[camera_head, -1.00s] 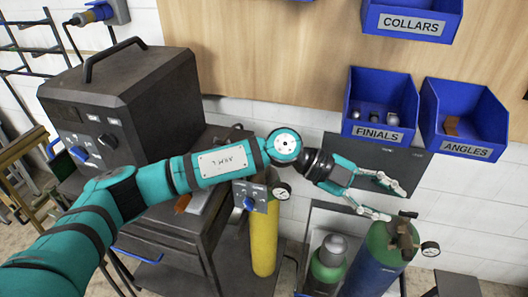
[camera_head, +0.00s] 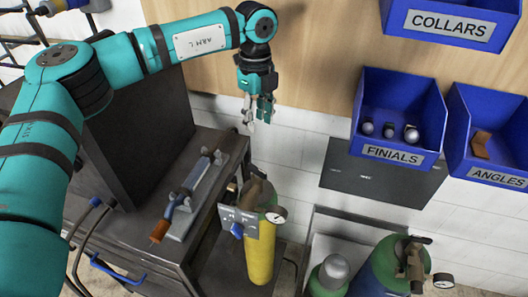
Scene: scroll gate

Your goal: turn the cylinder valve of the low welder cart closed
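The welder cart (camera_head: 90,227) stands at left, with a yellow gas cylinder (camera_head: 259,253) with a green shoulder at its right end. The cylinder's valve (camera_head: 254,188) is a brownish fitting on top, with a round gauge (camera_head: 277,214) to its right. My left gripper (camera_head: 259,121) points down, above and slightly behind the valve in the picture, apart from it. Its fingers show a gap between them and hold nothing. How far the valve is turned cannot be told. My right gripper is not in view.
A metal plate with a blue knob (camera_head: 237,230) hangs in front of the cylinder. A clamp-like tool with an orange handle (camera_head: 160,231) lies on the cart top. Another green-topped cylinder (camera_head: 388,261) stands at right. Blue bins (camera_head: 402,120) hang on the wall panel.

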